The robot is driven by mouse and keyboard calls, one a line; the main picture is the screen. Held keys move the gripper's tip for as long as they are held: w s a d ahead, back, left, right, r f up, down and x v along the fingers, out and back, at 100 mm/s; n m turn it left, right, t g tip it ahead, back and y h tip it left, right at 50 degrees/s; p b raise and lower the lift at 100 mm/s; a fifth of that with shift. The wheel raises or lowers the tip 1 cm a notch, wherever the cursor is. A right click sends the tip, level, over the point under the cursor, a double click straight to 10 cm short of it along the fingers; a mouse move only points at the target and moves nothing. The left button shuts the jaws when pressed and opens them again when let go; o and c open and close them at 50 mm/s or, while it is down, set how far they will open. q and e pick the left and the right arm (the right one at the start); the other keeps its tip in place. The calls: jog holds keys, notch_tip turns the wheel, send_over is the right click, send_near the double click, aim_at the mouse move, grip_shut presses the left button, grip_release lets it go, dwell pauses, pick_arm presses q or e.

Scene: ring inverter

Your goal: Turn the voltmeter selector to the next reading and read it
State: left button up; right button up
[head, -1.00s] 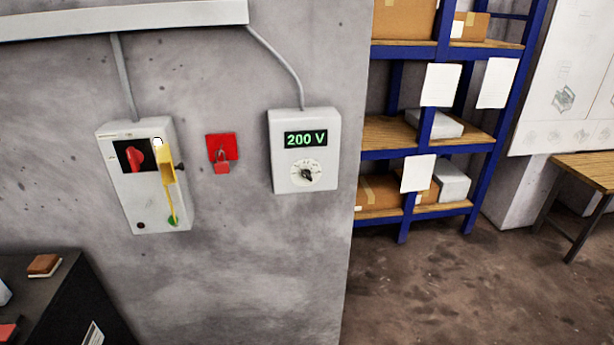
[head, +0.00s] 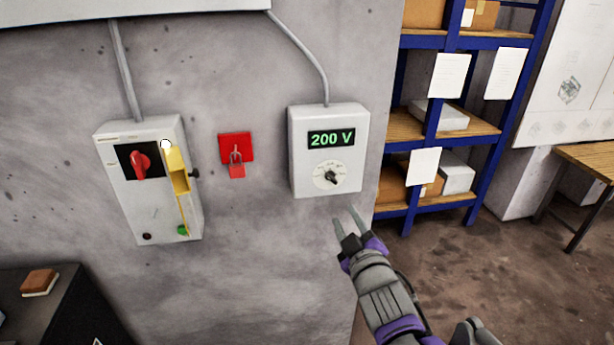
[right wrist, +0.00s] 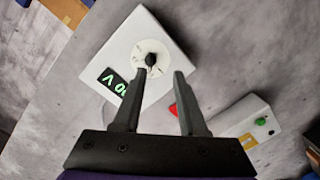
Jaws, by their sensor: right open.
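The voltmeter (head: 345,115) is a white box on the grey wall, and its green display (head: 331,138) reads 200 V. Its selector (head: 331,177) is a black knob on a round white dial. My right gripper (head: 349,214) is open and empty, just below the voltmeter in the head view. In the right wrist view the black knob (right wrist: 150,59) lies ahead of the open fingers (right wrist: 161,73), near the left fingertip. That finger partly covers the display (right wrist: 113,82). Whether the finger touches the knob cannot be told. My left gripper is not in view.
A switch box (head: 150,205) with a red rotary handle (head: 141,163) and a yellow part hangs on the wall at left. A red padlock (head: 237,168) hangs on a red plate between the boxes. Blue shelving (head: 442,95) stands at right. A dark cabinet (head: 75,300) is at lower left.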

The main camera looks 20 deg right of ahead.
aim_at(332, 181)
jog(key=shift+n+t, duration=0.4)
jog(key=shift+t, duration=0.1)
jog(key=x, duration=0.3)
jog(key=r+x, duration=0.1)
jog(key=x, duration=0.3)
jog(key=r+x, duration=0.1)
jog(key=x, duration=0.3)
jog(key=shift+w, duration=0.25)
grip_shut()
